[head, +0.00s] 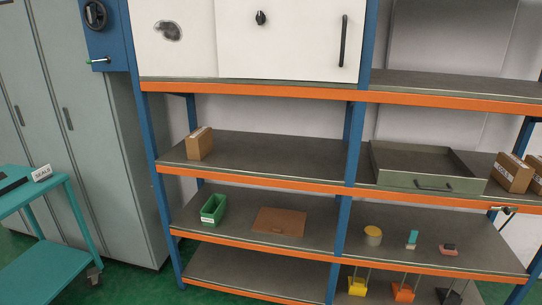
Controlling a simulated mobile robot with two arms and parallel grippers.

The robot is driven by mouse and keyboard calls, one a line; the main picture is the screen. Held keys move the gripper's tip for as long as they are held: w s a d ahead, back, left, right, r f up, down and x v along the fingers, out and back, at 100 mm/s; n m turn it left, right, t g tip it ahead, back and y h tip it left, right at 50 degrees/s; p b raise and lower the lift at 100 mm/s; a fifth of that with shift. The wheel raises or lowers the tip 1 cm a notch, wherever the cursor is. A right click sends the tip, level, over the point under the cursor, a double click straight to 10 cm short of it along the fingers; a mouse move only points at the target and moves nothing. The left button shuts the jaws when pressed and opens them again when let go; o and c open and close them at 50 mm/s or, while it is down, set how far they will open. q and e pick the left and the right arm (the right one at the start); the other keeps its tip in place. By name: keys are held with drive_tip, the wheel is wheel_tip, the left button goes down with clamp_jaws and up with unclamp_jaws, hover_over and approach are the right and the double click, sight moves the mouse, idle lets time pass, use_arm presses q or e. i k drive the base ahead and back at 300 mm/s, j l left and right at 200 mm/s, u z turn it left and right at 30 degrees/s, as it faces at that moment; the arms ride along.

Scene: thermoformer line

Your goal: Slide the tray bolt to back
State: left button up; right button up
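A grey-green tray (408,180) with a dark handle (434,186) on its front sits on the middle shelf at the right of the rack in the head view. A small dark fitting with a light part (503,210) is at the orange beam below and right of the tray. It may be the tray bolt, but it is too small to tell its form or position. Neither of my grippers shows.
White cabinet doors (290,35) are above left. Cardboard boxes (513,173) stand right of the tray, another box (199,144) at left. A green bin (214,209) and brown board (279,222) lie below. A teal cart (50,270) stands at left by grey lockers (85,130).

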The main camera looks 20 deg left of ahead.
sight(506, 209)
drive_tip(key=u, duration=0.1)
drive_tip(key=i+l+z, duration=0.3)
drive_tip(key=z, duration=0.2)
drive_tip(key=i+l+z, duration=0.45)
drive_tip(key=k, duration=0.1)
